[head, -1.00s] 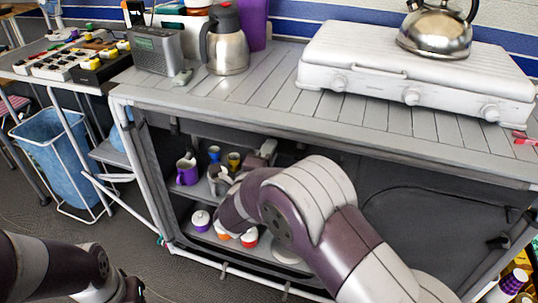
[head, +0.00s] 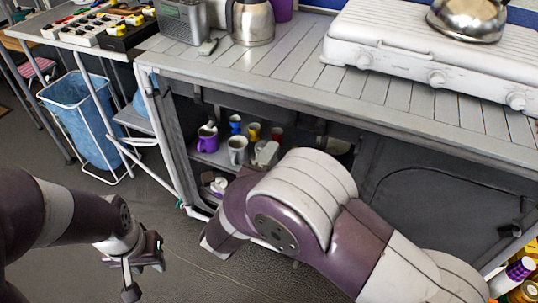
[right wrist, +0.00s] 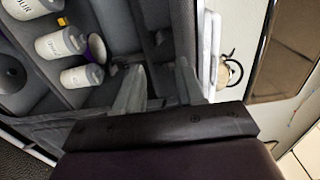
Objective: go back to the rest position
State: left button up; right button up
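My left gripper (head: 142,272) hangs low over the dark floor at the lower left of the head view, apart from everything. Whether its fingers are open is unclear. My right arm reaches in front of the open-fronted cabinet under the counter (head: 283,66). In the right wrist view my right gripper (right wrist: 158,88) has its two fingers apart with nothing between them. In the head view the right arm hides part of the shelves.
Shelves hold a purple mug (head: 207,140), a grey mug (head: 237,151) and small cups. White labelled canisters (right wrist: 62,42) show in the wrist view. A white stove (head: 420,62), kettle (head: 468,18) and steel jug (head: 252,22) stand on the counter. A blue bin (head: 88,120) stands left.

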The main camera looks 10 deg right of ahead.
jog(key=shift+s+a, duration=0.1)
jog(key=shift+s, duration=0.1)
dwell(0.3)
